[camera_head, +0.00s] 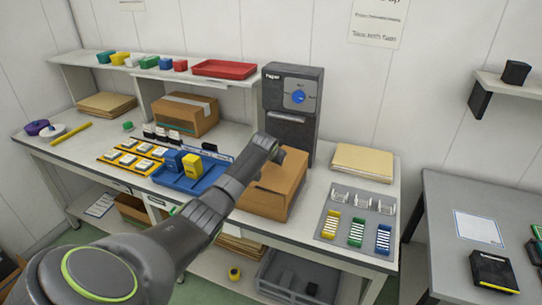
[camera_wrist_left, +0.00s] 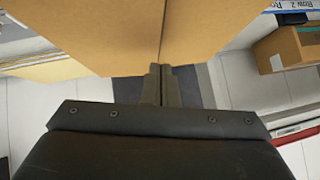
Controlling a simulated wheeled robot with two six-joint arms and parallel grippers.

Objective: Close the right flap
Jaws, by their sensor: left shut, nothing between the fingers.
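A brown cardboard carton (camera_head: 268,203) stands on the table in the head view, in front of a dark machine. My left arm reaches across from the lower left, and my left gripper (camera_head: 277,150) is at the carton's top. The arm hides part of the carton's top and left side. In the left wrist view the cardboard (camera_wrist_left: 90,30) fills the upper middle, with a dark seam between two cardboard panels. The left gripper's fingers (camera_wrist_left: 160,85) are shut and empty, close to that seam; I cannot tell whether they touch. I cannot tell the right flap's exact angle. My right gripper is not in view.
The dark machine (camera_head: 292,105) stands behind the carton. A blue tray (camera_head: 180,181) with small boxes lies left. A grey tray (camera_head: 345,228) with coloured racks and a paper stack (camera_head: 362,162) lie right. Another carton (camera_head: 185,115) is under the shelf.

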